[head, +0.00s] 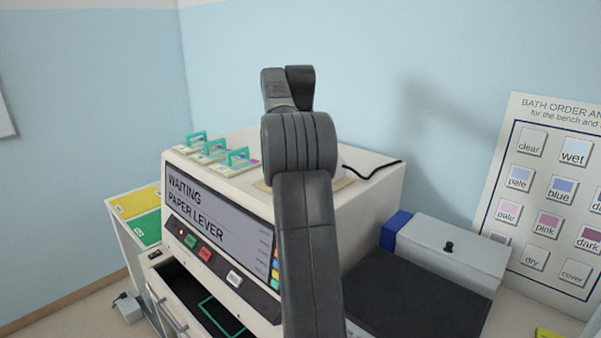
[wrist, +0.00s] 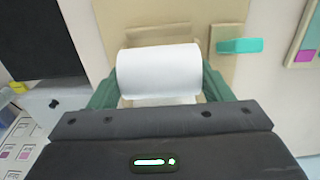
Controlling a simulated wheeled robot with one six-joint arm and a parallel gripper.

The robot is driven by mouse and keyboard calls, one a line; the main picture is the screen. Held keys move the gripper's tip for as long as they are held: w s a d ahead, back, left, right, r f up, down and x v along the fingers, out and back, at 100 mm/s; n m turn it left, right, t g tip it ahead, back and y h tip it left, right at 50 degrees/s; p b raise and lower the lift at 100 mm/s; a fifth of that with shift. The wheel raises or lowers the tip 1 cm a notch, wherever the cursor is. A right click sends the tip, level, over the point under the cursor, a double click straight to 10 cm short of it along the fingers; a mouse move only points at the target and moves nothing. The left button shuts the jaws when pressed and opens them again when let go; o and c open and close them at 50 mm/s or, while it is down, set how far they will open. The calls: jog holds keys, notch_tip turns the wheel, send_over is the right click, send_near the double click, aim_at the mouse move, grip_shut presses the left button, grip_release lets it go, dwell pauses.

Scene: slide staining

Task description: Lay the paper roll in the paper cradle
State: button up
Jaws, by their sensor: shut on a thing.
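The white paper roll (wrist: 160,72) shows in the wrist view, lying crosswise between the green fingers of my gripper (wrist: 158,82), which is shut on it. A tan fitting (wrist: 165,33), which looks like the paper cradle, shows just beyond and partly behind the roll. I cannot tell whether the roll touches it or is held above it. A turquoise lever (wrist: 240,46) stands on a tan plate to the right of the roll. In the head view my arm hides the roll, the gripper and most of the cradle on top of the staining machine (head: 370,205).
The machine's screen (head: 215,213) reads "WAITING PAPER LEVER". Several slide pieces with teal handles (head: 213,150) sit on its top left. A black cable (head: 375,170) runs over its top right. A grey box with a blue end (head: 450,250) stands at right.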

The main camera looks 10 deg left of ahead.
jog(key=shift+f, duration=2.05)
jog(key=o, duration=1)
jog(key=shift+f, duration=0.15)
jog(key=shift+r, duration=3.9)
